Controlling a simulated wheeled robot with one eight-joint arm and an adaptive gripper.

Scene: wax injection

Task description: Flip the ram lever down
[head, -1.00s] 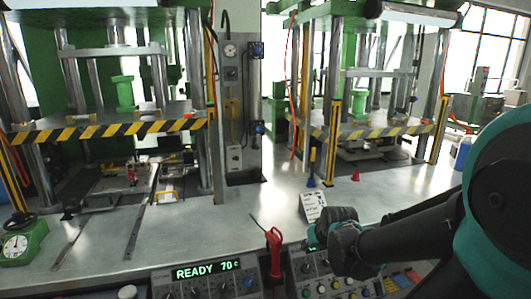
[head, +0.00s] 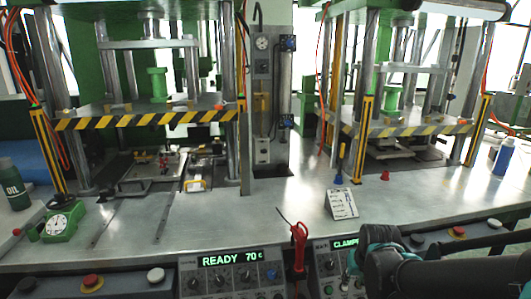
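I cannot single out a ram lever for certain. The left control panel (head: 228,282) at the bottom has knobs and a green display reading READY 70. The right control panel (head: 328,262), partly covered by my arm, shows a display beginning CLAMPE and several knobs. A red-handled tool with a thin dark nozzle (head: 299,240) stands upright between the panels. My gripper (head: 366,246), dark with teal parts, is in front of the right panel at the lower right. Its fingers are turned so that their gap is unclear. No held object is visible.
Two green presses with striped guards (head: 150,120) (head: 405,131) stand on the metal bench (head: 250,212). A sign (head: 341,204), red cone (head: 385,175), blue bottle (head: 503,157), dial gauge (head: 60,222) and oil bottle (head: 13,187) stand there. Buttons (head: 92,281) line the front edge.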

